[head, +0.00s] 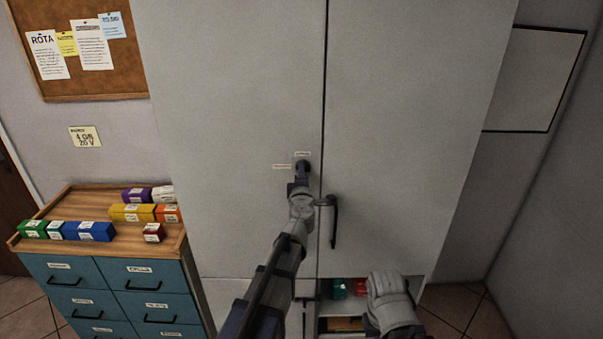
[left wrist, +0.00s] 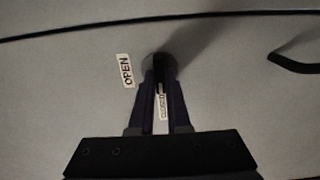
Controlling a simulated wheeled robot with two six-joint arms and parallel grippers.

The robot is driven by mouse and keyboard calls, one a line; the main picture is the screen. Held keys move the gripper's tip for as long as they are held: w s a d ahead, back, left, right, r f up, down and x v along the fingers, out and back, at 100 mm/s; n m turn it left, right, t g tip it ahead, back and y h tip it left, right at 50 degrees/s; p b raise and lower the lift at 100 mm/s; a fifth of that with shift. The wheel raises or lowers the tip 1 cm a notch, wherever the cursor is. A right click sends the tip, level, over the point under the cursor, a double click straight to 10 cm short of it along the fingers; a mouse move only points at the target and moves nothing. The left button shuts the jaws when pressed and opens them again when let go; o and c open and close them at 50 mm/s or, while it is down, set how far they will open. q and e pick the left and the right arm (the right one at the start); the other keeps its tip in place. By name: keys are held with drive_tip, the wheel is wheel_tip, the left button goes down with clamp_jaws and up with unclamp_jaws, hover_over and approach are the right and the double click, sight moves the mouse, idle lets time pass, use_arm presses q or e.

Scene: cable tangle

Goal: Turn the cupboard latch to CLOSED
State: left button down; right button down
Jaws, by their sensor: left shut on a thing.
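The tall grey cupboard (head: 232,95) has two shut doors, and its latch (head: 303,165) sits on the left door close to the seam. My left gripper (head: 299,181) is shut on the latch; its fingers also show in the left wrist view (left wrist: 160,95), closed at the latch's dark round base (left wrist: 157,66). An OPEN label (left wrist: 126,71) is above the latch in the head view (head: 302,154). A second label (head: 282,167) is to its left, partly hidden by the fingers in the wrist view. The latch's exact angle is hidden.
A dark door handle (head: 334,222) hangs just right of the seam, close to my left wrist. Below is an open shelf with red and green items (head: 340,287). At left, a teal drawer unit (head: 45,268) has several coloured boxes (head: 88,231) on its wooden top.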

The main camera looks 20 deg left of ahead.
idle(0.3)
use_arm(q)
drive_tip(key=c, duration=0.9)
unclamp_jaws()
drive_tip(key=v, duration=0.7)
drive_tip(key=shift+s+d, duration=0.1)
drive_tip(key=shift+s, duration=0.3)
